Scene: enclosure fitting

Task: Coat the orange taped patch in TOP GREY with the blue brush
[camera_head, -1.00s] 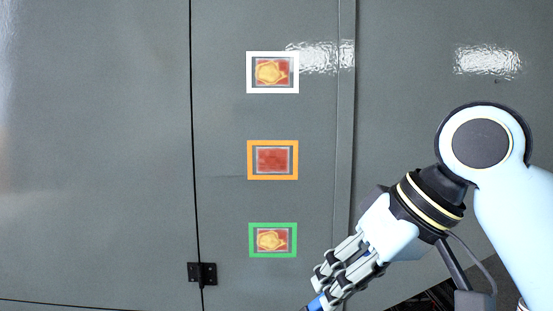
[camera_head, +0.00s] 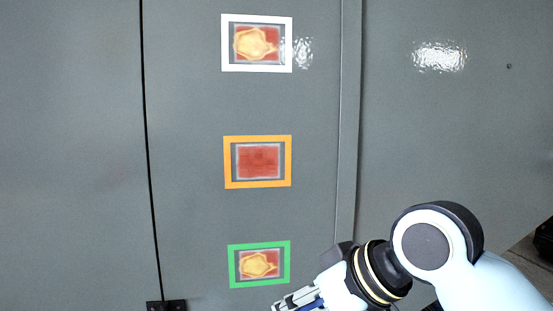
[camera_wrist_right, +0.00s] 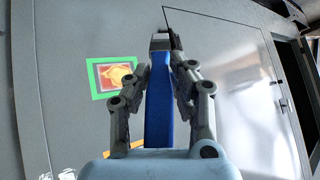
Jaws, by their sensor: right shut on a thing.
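The orange taped patch (camera_head: 258,162) is a red rectangle framed in orange tape, in the middle of a column of three on the grey panel in the head view. Its red shows no yellow coat. My right gripper (camera_head: 290,304) is at the bottom of the head view, below and right of the orange patch and apart from it. In the right wrist view my right gripper (camera_wrist_right: 161,95) is shut on the blue brush (camera_wrist_right: 158,110), whose handle lies between the fingers. The bristles are hard to make out. My left gripper is not in view.
A white taped patch (camera_head: 257,44) above and a green taped patch (camera_head: 259,264) below both carry yellow smears on red. A dark hinge (camera_head: 167,306) sits at the lower left. A raised vertical seam (camera_head: 348,130) runs right of the patches.

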